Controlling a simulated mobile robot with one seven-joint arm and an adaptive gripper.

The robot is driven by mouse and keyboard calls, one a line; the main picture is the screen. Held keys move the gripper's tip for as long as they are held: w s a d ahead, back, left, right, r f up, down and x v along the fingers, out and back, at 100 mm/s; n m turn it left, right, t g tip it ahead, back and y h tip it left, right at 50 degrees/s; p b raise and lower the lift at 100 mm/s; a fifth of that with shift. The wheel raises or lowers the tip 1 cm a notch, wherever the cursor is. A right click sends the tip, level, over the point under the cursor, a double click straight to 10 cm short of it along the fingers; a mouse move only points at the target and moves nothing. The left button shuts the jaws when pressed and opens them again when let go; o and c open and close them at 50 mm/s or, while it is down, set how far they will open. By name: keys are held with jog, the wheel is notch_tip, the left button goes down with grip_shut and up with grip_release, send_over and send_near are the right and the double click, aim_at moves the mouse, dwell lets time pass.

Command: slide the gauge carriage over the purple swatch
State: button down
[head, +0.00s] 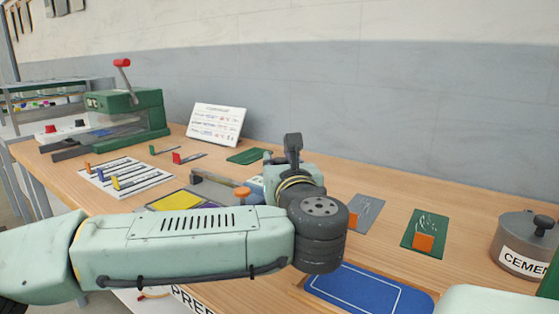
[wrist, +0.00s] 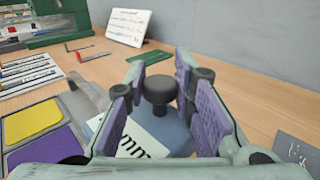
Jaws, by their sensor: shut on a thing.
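The gauge carriage (wrist: 170,138) is a blue-grey block with a white label reading "mm" and a dark round knob (wrist: 160,90) on top. My gripper (wrist: 160,84) is shut on this knob, with a purple-padded finger on each side. The purple swatch (wrist: 48,149) lies to the left of the carriage in the wrist view, below the yellow swatch (wrist: 32,121). The carriage is apart from the purple swatch. In the head view my arm hides most of the carriage and part of the swatches; the yellow swatch (head: 176,201) shows above it.
A blue mat (head: 368,291) and a cement pot (head: 524,243) are right.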

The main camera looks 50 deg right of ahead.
aim_at(247, 199)
jog(key=w, duration=0.9)
jog(key=shift+w+a+p, duration=0.25)
jog(key=shift+a+p, duration=0.1)
jog(key=shift+a, duration=0.1)
jog(key=c, duration=1.4)
grip_release()
jog(key=v, duration=1.2)
